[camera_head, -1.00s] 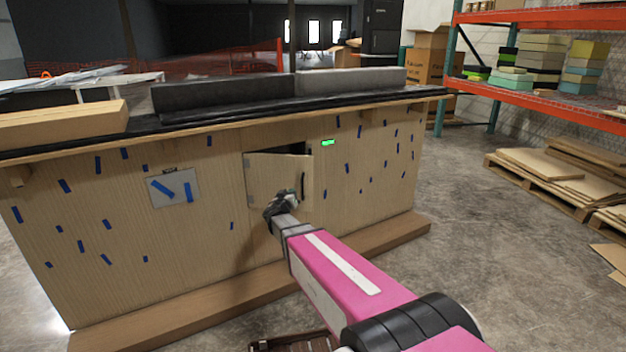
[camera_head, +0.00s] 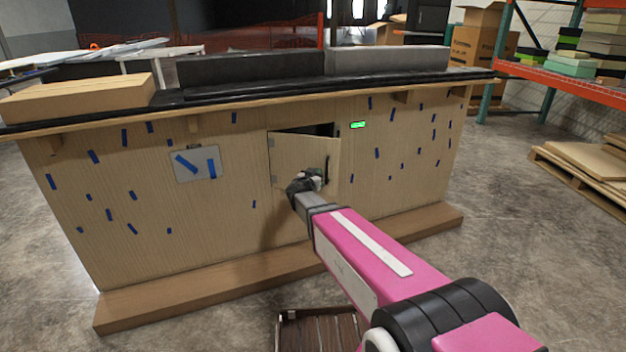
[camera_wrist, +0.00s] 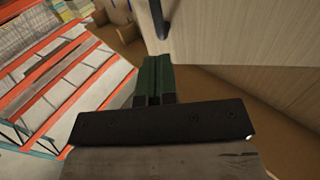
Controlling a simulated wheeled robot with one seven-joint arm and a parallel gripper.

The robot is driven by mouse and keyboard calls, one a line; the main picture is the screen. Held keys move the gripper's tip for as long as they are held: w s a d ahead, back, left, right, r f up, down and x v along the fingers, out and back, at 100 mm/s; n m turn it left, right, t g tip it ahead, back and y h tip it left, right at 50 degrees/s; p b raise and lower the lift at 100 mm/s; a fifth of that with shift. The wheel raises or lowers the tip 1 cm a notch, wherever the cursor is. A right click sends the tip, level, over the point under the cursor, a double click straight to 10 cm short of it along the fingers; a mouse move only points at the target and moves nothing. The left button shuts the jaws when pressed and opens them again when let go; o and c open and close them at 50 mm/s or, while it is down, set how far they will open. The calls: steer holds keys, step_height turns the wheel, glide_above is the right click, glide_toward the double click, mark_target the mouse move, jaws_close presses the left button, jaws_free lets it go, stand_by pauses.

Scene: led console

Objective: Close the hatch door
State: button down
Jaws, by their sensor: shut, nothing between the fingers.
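The hatch door (camera_head: 295,153) is a light wooden panel on the front of the wooden console. It is hinged on its left side and stands partly open, with a dark gap (camera_head: 322,130) showing along its top. A dark vertical handle (camera_head: 327,168) is near its right edge. My gripper (camera_head: 312,178) is at the lower right part of the door, in front of it. In the wrist view the gripper's fingers (camera_wrist: 153,80) are together with nothing between them. The handle (camera_wrist: 158,18) and the door surface (camera_wrist: 230,40) show just beyond the fingers. I cannot tell whether they touch.
A green light (camera_head: 358,125) sits to the right of the hatch. A grey plate with blue tape (camera_head: 196,164) is to the left. The console's wooden base (camera_head: 200,290) juts out at floor level. A slatted wooden thing (camera_head: 318,328) lies on the floor near my arm.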

steer(key=x, duration=0.6)
steer(key=shift+w+d, duration=0.1)
steer(key=shift+w, duration=0.05)
